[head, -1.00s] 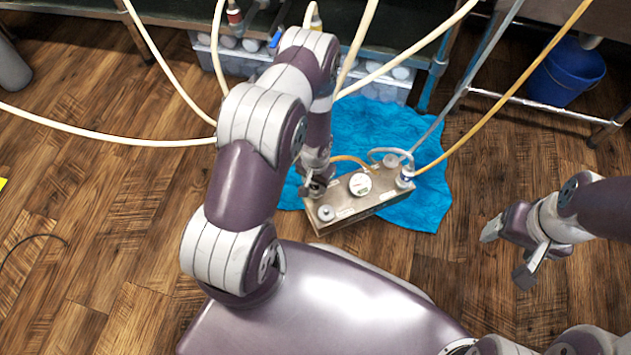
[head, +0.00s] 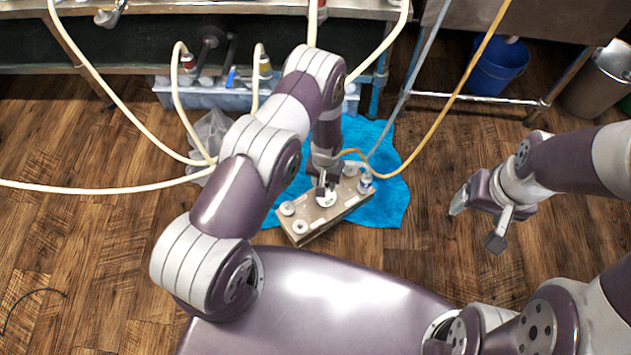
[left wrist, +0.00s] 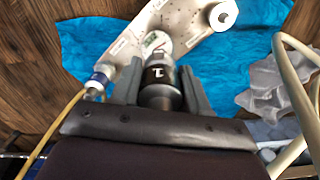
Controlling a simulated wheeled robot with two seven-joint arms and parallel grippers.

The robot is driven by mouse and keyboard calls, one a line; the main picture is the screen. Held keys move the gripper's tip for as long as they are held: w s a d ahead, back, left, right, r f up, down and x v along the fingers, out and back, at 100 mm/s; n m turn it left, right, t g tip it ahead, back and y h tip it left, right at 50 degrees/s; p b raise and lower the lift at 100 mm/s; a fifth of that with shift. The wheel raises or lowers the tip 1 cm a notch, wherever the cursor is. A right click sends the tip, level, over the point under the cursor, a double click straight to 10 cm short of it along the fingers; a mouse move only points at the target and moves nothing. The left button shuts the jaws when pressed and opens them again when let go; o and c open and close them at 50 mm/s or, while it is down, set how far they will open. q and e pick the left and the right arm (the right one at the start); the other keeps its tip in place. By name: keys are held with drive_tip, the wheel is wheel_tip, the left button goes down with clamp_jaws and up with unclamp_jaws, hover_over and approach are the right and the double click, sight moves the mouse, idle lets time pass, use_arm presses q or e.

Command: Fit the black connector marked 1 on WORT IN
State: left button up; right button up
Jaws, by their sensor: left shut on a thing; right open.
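My left gripper (head: 324,184) hangs over the metal box (head: 322,215) in the head view, close to its round gauge. In the left wrist view its two fingers (left wrist: 160,72) are shut on the black connector marked 1 (left wrist: 161,79). The connector overlaps the gauge (left wrist: 157,42) in that view; I cannot tell whether it touches anything. A bare round port (left wrist: 222,15) stands at one end of the box, and a blue-banded fitting (left wrist: 98,80) is on the other side. The box labels are too small to read. My right gripper (head: 476,222) is open and empty, right of the box.
The box stands on a blue cloth (head: 385,205) on the wooden floor. An amber hose (head: 450,105) runs to the box's right end. Pale hoses (head: 110,187) cross the left side. A clear bin (head: 205,96) and a blue bucket (head: 497,66) stand behind.

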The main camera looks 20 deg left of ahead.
use_arm(q)
wheel_tip(320, 180, up, 5)
drive_tip(key=p, duration=0.4)
drive_tip(key=shift+f, duration=0.15)
drive_tip(key=shift+f, duration=0.1)
